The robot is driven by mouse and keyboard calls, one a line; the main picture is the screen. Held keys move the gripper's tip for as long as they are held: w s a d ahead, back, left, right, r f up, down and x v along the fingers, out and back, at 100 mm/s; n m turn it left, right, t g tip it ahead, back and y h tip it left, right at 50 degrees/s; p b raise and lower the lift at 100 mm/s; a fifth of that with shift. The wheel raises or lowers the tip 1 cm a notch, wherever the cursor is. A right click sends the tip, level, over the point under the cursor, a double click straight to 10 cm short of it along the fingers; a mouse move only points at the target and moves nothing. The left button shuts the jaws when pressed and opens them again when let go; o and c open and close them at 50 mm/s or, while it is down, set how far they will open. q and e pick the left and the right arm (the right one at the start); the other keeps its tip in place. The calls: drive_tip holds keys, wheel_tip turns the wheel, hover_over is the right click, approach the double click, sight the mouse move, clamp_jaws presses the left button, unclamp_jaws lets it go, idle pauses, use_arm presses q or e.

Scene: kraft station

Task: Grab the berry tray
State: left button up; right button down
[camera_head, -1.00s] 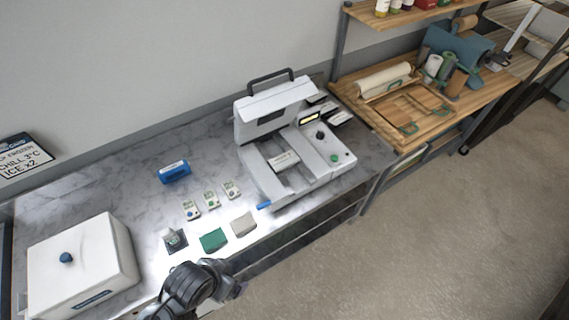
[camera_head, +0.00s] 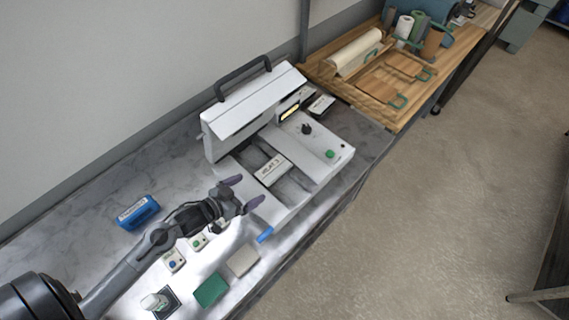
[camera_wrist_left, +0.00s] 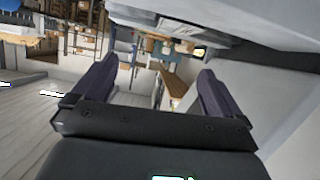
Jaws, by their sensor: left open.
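I cannot identify a berry tray for sure in either view. My left gripper (camera_head: 248,192) is open in the head view, at the front left of a white machine (camera_head: 300,190) with a raised lid and a black handle. Nothing shows between its fingers. In the left wrist view its two dark fingers (camera_wrist_left: 158,65) are spread apart, with shelving and a wooden bench far beyond. A small block with a printed label (camera_head: 272,170) sits in the machine's middle, right of the gripper. My right gripper is not in view.
A blue box (camera_head: 138,212), small labelled blocks (camera_head: 174,261), a green pad (camera_head: 211,290) and a grey pad (camera_head: 243,260) lie on the marble counter. A wooden bench at the upper right holds wooden trays with green handles (camera_head: 385,83), a roll (camera_head: 354,52) and cups.

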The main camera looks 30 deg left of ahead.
sight(268, 174)
use_arm(q)
drive_tip(key=shift+w+a+f+b, duration=0.25)
drive_tip(key=shift+a+f, duration=0.25)
drive_tip(key=shift+f, duration=0.1)
drive_tip(key=shift+w+a+f+b, duration=0.2)
drive_tip(key=shift+w+a+f, duration=0.05)
drive_tip(key=shift+a+f, duration=0.3)
drive_tip(key=shift+w+a+f+m+b, duration=0.15)
drive_tip(key=shift+f+m+b, duration=0.05)
drive_tip(key=shift+m+b, duration=0.15)
drive_tip(key=shift+d+f, duration=0.2)
drive_tip(key=shift+w+d+f, duration=0.2)
drive_tip(key=shift+w+d, duration=0.05)
drive_tip(key=x, duration=0.3)
drive_tip(key=shift+w+a, duration=0.15)
drive_tip(key=shift+w, duration=0.1)
drive_tip(key=shift+w+d+f, duration=0.2)
drive_tip(key=shift+w+f, duration=0.05)
drive_tip(key=shift+w, duration=0.3)
drive_tip(key=shift+w+f, duration=0.1)
drive_tip(key=shift+w, duration=0.25)
drive_tip(key=shift+x, duration=2.3)
drive_tip(key=shift+a+f, duration=0.1)
drive_tip(key=shift+a, duration=0.05)
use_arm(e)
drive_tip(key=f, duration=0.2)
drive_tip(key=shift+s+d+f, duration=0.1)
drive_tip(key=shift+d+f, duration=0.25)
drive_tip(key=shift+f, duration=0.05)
